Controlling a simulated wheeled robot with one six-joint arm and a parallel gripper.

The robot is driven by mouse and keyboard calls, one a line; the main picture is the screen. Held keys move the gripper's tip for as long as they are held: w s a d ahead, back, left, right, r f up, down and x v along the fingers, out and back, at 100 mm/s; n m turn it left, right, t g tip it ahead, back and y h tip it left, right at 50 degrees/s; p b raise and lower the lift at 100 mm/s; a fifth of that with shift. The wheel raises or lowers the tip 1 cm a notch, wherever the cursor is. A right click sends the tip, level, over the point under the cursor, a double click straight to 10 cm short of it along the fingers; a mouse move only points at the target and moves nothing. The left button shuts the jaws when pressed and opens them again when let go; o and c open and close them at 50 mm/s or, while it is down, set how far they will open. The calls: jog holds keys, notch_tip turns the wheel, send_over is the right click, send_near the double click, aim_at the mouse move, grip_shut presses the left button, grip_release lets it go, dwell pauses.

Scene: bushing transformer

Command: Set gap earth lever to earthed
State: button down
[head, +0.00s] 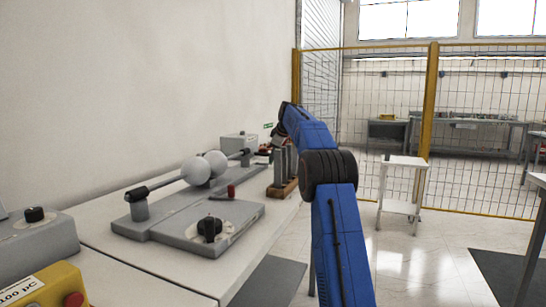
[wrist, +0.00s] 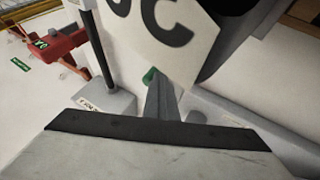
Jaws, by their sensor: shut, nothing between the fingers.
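The sphere gap unit (head: 180,220) lies on the white bench in the head view, with two pale spheres (head: 205,167) facing each other. A small upright red handle (head: 231,191) stands on its grey base behind a black knob (head: 210,228); I cannot tell for sure that this is the gap earth lever. No earthed marking is legible. My gripper (wrist: 157,82) is shut and empty in the wrist view, in front of a white panel (wrist: 160,30) with large dark letters. In the head view my arm's far end reaches past the unit, and the fingers are not distinguishable.
In the wrist view a red part (wrist: 60,42) and a grey block (wrist: 105,102) with a black rod lie left of my gripper. In the head view, grey upright plates (head: 282,165) stand near my arm. A yellow box (head: 45,288) is front left; open floor lies right.

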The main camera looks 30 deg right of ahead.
jog(key=shift+w+d, duration=0.15)
jog(key=shift+d, duration=0.3)
dwell(0.3)
